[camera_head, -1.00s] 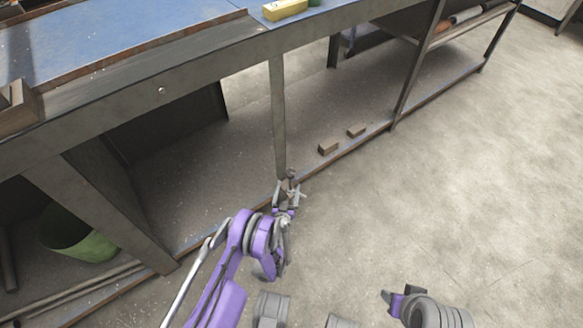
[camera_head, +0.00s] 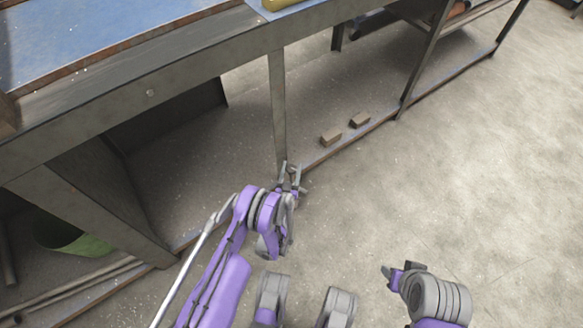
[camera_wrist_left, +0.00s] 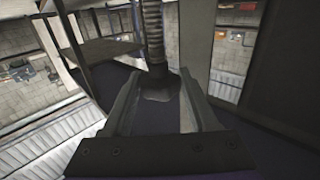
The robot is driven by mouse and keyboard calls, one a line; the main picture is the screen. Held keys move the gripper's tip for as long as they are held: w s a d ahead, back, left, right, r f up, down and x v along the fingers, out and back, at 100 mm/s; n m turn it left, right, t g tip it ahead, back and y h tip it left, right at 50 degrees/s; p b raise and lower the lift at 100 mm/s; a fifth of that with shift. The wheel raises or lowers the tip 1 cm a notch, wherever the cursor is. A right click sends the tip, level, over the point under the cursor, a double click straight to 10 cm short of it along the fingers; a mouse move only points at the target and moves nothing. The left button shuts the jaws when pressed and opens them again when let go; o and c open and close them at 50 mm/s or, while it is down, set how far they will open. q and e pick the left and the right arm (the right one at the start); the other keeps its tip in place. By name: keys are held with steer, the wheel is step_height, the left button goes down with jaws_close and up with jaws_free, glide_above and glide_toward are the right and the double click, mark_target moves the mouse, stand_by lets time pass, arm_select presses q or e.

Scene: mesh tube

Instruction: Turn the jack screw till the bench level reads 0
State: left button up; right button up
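In the wrist view a dark threaded jack screw (camera_wrist_left: 152,35) ends in a flared collar (camera_wrist_left: 158,84) between the two fingers of my left gripper (camera_wrist_left: 163,100). The fingers are apart, one on each side of the collar, with gaps visible. In the head view my left gripper (camera_head: 289,182) is at the foot of the bench's thin front leg (camera_head: 278,110); the screw is too small to make out there. A yellow block (camera_head: 280,4), perhaps the bench level, is cut off at the top edge; no reading shows. My right gripper (camera_head: 388,274) is low at the right, its fingers unclear.
The workbench (camera_head: 150,92) spans the left and top. Two small brown blocks (camera_head: 331,136) (camera_head: 360,119) lie by its lower rail (camera_head: 345,143). A green bucket (camera_head: 85,246) is under the bench at left. The concrete floor (camera_head: 460,180) at right is clear.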

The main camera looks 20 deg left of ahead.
arm_select(q)
jaws_close()
steer(key=shift+n+y, duration=0.7)
steer(key=shift+y, duration=0.4)
steer(key=shift+w+n+g+y, duration=0.1)
steer(key=shift+n+g+y, duration=0.6)
steer(key=shift+n+y, duration=0.65)
steer(key=shift+n+g+y+b, duration=0.35)
steer(key=shift+n+g+y, duration=0.5)
steer(key=shift+y, duration=0.9)
steer(key=shift+a+r, duration=0.1)
steer(key=shift+o, duration=2.2)
jaws_free()
